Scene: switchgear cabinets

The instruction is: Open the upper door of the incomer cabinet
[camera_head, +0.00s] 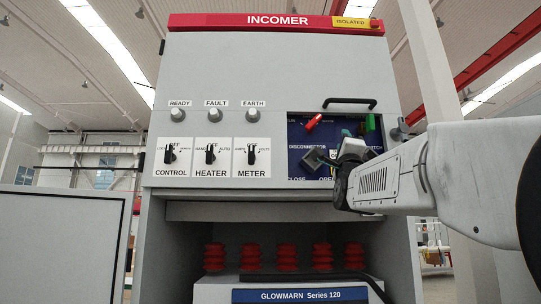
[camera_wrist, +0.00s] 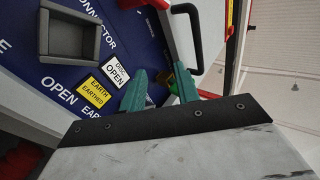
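The incomer cabinet (camera_head: 278,75) stands ahead with its grey upper door closed. Knobs, lamps and a blue disconnector panel (camera_head: 300,135) are on its face. A black bar handle (camera_head: 350,102) is above this panel; a black handle also shows at the top of the wrist view (camera_wrist: 196,38). My gripper (camera_head: 348,146) is in front of the panel's right part. In the wrist view my gripper (camera_wrist: 159,76) has its teal fingers apart.
A red lever (camera_head: 313,122) and a green part (camera_head: 370,122) are on the blue panel. A grey square frame (camera_wrist: 70,38) lies left of my fingers. Below, an open compartment holds red insulators (camera_head: 287,257). A grey panel (camera_head: 62,245) stands at left.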

